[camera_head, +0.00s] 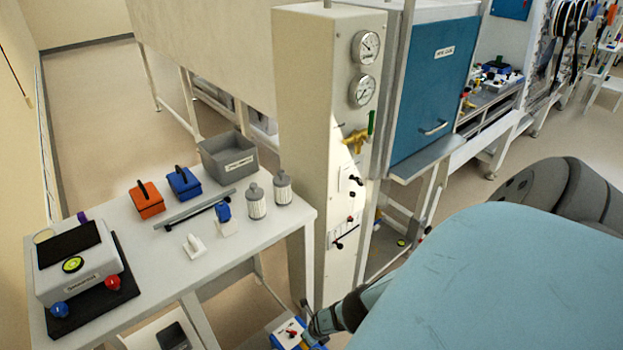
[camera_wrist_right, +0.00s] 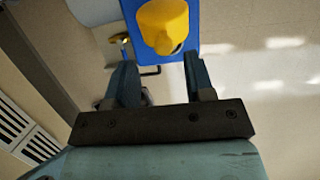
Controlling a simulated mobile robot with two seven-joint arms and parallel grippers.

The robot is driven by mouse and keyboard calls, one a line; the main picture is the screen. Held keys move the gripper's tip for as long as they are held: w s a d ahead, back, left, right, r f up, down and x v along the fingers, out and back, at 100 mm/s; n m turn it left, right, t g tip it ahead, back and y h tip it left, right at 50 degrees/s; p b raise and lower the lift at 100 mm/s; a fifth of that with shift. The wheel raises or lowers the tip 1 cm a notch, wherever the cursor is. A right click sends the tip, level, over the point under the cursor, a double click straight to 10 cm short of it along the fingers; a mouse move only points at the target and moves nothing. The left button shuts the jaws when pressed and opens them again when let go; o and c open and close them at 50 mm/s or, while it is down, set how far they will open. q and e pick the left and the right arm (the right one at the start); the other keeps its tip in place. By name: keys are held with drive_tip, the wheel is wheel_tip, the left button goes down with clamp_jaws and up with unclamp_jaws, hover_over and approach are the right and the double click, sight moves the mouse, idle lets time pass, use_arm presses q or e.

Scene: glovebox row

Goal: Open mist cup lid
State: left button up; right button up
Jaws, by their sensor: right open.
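My right gripper (camera_wrist_right: 159,65) is open in the right wrist view, with nothing between its fingers. A yellow rounded part (camera_wrist_right: 163,24) on a flat blue piece (camera_wrist_right: 144,55) lies just beyond the fingertips. I cannot tell whether the fingers touch it or whether it belongs to the mist cup. In the head view an arm of mine reaches low at the bottom, its end beside a blue-edged unit (camera_head: 289,334) with a white top and red parts. No mist cup or lid can be surely made out. My left gripper is not surely in view.
A white table (camera_head: 110,203) at left holds a grey bin (camera_head: 228,158), an orange box (camera_head: 147,199), a blue box (camera_head: 184,183) and two ribbed canisters. A tall beige cabinet (camera_head: 312,130) with gauges stands beside it. My own large teal part covers the lower right.

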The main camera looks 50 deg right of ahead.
drive_tip(key=p+v, duration=0.6)
drive_tip(key=v, duration=0.1)
drive_tip(key=shift+a, duration=0.1)
drive_tip(key=shift+c, duration=0.5)
